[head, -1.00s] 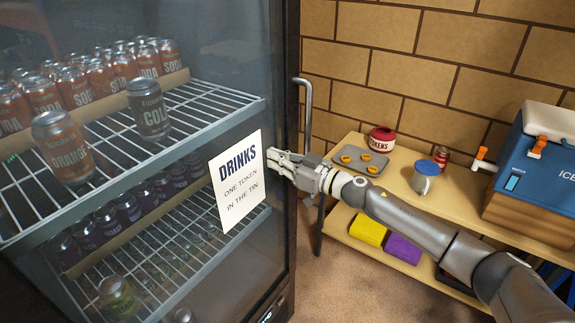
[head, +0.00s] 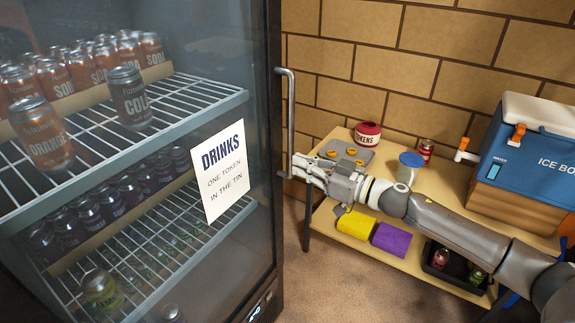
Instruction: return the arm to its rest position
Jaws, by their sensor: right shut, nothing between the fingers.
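My right arm comes in from the lower right of the head view. My right gripper (head: 305,167) is shut and empty. In the picture it lies just right of the fridge door handle (head: 290,125), with its fingertips close to the handle's lower end; I cannot tell whether they touch. The gripper and forearm cover part of the wooden shelf unit (head: 440,180) behind them. My left gripper is not in view.
The drinks fridge (head: 264,220) fills the left, its glass door shut with a sign (head: 222,172) on it. The shelf unit holds a tokens tin (head: 367,133), a tray (head: 362,152) with orange rings, a mug (head: 409,168), a can (head: 425,151) and an ice box (head: 530,165).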

